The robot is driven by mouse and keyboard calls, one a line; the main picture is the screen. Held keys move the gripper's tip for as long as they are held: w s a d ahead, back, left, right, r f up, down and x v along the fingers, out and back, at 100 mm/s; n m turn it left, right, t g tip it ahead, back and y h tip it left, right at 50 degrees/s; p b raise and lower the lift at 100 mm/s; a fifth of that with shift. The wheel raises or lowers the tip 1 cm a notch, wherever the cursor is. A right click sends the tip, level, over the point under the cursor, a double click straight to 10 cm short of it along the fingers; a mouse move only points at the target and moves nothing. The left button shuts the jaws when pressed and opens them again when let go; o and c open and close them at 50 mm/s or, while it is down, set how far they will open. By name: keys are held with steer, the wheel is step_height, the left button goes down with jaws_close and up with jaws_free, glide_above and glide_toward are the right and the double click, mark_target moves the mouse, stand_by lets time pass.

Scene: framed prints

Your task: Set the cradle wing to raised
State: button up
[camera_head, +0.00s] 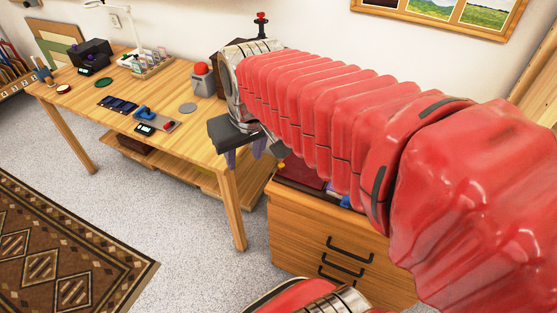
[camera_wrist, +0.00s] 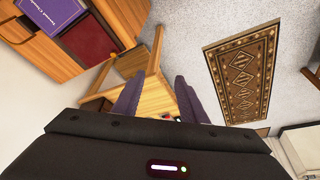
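I cannot pick out a part that is clearly the cradle wing in either view. A small device with a blue part and a red part (camera_head: 157,121) lies near the front edge of the wooden table (camera_head: 190,135) in the head view; it is too small to tell whether it is the cradle. My gripper (camera_head: 245,159) is in front of the table's right end, pointing down. Its two purple fingers also show in the wrist view (camera_wrist: 160,77), spread apart with nothing held between them. My red arm hides part of the table's right end.
A black machine (camera_head: 93,54), a white lamp (camera_head: 133,30), a grey container with a red top (camera_head: 201,78) and dark blue panels (camera_head: 118,105) stand on the table. A drawer cabinet (camera_head: 325,240) is at the right. A patterned rug (camera_head: 75,250) lies on open floor.

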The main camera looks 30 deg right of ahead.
steer(key=w+d+f+m+g, duration=0.15)
steer(key=w+d+f, duration=0.35)
steer(key=w+d, duration=0.55)
steer(key=g, duration=0.3)
glide_above(282, 165)
step_height(282, 165, down, 11)
steer(key=shift+m+y, duration=0.25)
steer(key=shift+y, duration=0.05)
steer(key=shift+a+f, duration=0.1)
steer(key=shift+f, duration=0.05)
step_height(282, 165, down, 14)
steer(key=shift+r, duration=0.2)
jaws_close()
